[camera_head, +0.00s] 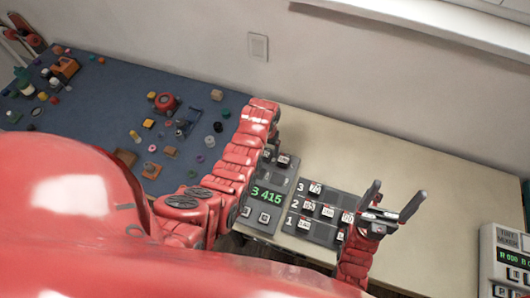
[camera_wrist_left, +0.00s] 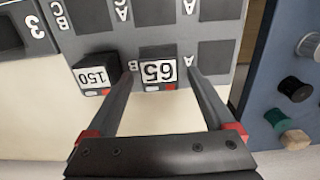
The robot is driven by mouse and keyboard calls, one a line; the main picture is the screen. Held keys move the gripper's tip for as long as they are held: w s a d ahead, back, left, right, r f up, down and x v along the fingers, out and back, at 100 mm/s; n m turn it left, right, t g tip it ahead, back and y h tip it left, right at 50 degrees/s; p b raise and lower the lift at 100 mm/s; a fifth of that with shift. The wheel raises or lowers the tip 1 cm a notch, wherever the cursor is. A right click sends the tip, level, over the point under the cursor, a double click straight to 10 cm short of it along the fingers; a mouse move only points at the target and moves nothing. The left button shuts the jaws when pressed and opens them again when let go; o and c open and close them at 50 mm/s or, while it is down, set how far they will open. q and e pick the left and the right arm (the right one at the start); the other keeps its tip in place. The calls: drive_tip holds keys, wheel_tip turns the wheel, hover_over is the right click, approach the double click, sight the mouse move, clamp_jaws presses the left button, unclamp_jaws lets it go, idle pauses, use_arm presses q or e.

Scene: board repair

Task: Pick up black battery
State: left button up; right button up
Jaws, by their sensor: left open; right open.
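A black battery labelled 65 (camera_wrist_left: 158,68) stands in the grey board (camera_wrist_left: 208,10) in the left wrist view. My left gripper (camera_wrist_left: 160,76) is open, with one finger on either side of this battery. I cannot tell if the fingers touch it. A second black battery labelled 150 (camera_wrist_left: 97,74) sits beside it, just outside one finger. In the head view, small dark batteries (camera_head: 284,160) show beside my left arm, which hides the left fingertips. My right gripper (camera_head: 393,197) is open and empty, raised over the right side of the table.
A panel with a green display reading 3 415 (camera_head: 266,195) lies near my left arm. Beside it is a numbered rack (camera_head: 318,229) with several labelled batteries. A blue mat (camera_head: 100,120) with many small loose parts is at left. The table's back right (camera_head: 400,152) is clear.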

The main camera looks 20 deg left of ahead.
use_arm(q)
drive_tip(key=shift+f, duration=0.1)
clamp_jaws()
idle(0.4)
